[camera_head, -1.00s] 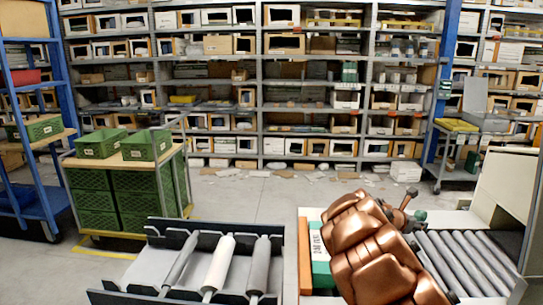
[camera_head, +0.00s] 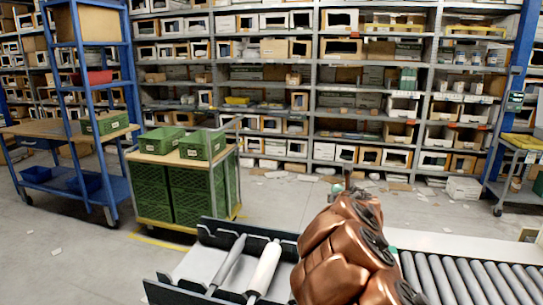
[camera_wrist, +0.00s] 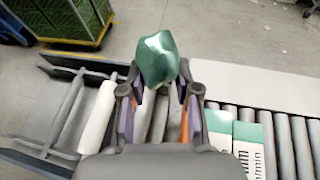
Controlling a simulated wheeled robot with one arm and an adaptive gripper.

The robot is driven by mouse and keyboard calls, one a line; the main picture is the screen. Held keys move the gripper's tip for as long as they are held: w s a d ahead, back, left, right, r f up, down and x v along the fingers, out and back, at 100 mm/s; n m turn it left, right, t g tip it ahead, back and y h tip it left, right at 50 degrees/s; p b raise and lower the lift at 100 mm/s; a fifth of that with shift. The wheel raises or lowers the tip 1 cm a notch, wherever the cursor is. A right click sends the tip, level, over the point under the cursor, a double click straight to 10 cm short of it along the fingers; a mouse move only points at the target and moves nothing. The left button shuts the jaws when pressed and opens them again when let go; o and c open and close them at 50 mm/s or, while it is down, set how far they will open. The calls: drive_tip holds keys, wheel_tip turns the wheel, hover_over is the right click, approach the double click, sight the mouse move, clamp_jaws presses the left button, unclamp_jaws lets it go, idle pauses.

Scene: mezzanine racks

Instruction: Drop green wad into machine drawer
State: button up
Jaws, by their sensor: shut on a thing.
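The green wad (camera_wrist: 157,58), shiny and crumpled, is held at the fingertips of my gripper (camera_wrist: 158,84) in the wrist view. The two fingers are closed in on it from left and right, and it is up in the air. In the head view my copper-coloured arm hides most of my gripper; a small bit of green (camera_head: 337,188) shows beyond it. A low dark-sided tray with rollers (camera_head: 205,262) lies to the left of my arm; it also shows in the wrist view (camera_wrist: 52,152). I cannot tell whether it is the machine drawer.
A roller conveyor (camera_head: 470,280) runs at the right, with a green-and-white box (camera_wrist: 248,135) by it in the wrist view. A cart with green crates (camera_head: 190,190) stands at the left, beside a blue rack (camera_head: 75,100). Full shelves line the back. Open floor lies between.

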drive_tip(key=shift+s+a+r+n+y, duration=0.1)
drive_tip(key=shift+a+r+n+y, duration=0.15)
drive_tip(key=shift+a, duration=0.3)
drive_tip(key=shift+a+r+n+y, duration=0.15)
drive_tip(key=shift+a+y, duration=0.1)
drive_tip(key=shift+a, duration=0.3)
drive_tip(key=shift+f, duration=0.1)
